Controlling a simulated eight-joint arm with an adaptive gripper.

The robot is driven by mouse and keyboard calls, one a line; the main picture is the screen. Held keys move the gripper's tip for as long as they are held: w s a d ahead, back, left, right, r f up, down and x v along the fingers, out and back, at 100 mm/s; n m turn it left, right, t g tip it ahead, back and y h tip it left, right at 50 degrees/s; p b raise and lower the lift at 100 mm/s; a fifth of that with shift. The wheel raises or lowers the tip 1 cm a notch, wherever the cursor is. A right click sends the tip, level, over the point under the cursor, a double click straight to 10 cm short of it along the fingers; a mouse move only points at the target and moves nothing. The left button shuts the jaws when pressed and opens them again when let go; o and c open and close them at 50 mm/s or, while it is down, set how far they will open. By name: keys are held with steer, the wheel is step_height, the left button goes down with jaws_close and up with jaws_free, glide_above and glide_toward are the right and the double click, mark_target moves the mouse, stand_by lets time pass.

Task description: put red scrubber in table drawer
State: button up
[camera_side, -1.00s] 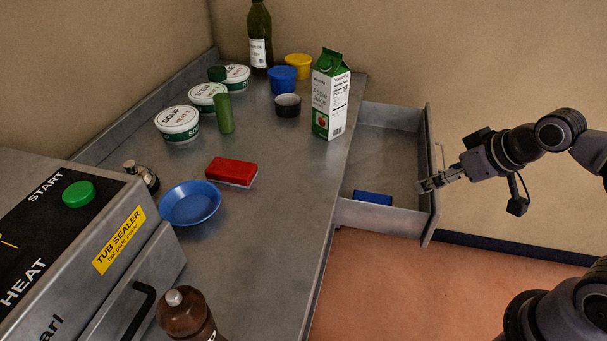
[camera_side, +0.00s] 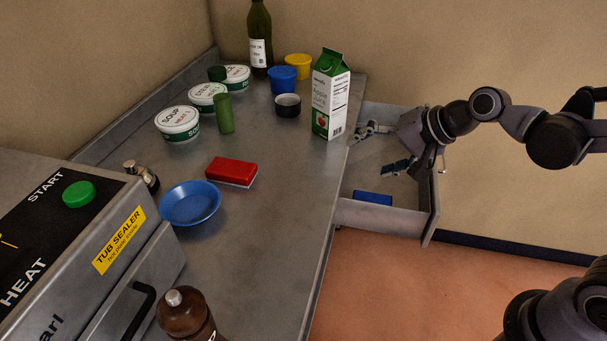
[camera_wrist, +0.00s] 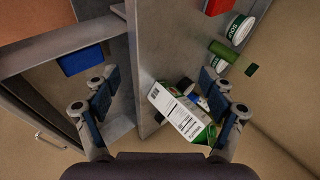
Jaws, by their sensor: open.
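The red scrubber (camera_side: 232,171) lies flat on the grey table (camera_side: 270,230), just right of the blue bowl; its edge also shows at the top of the wrist view (camera_wrist: 216,6). The gripper is well away from the scrubber.
The juice carton (camera_side: 328,95) stands at the table's right edge, close to my gripper. Table surface right of the scrubber is clear.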

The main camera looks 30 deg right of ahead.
steer(key=w+a+f+m+y, duration=0.1)
steer(key=w+a+m+y, duration=0.2)
steer(key=w+a+m, duration=0.45)
steer(key=m+t+y, duration=0.1)
steer(key=m+y, duration=0.2)
steer(key=m, duration=0.6)
glide_toward(237, 168)
steer(key=shift+s+d+r, duration=0.2)
steer(key=shift+s+d, duration=0.2)
steer(key=shift+s, duration=0.05)
steer(key=shift+w+a+f+m, duration=0.3)
steer(key=shift+a+m, duration=0.1)
steer(key=shift+m, duration=0.25)
steer(key=x, duration=1)
steer(key=shift+w+a+f, duration=0.1)
steer(key=shift+w+a, duration=0.05)
steer(key=shift+w, duration=0.05)
steer(key=c, duration=1.4)
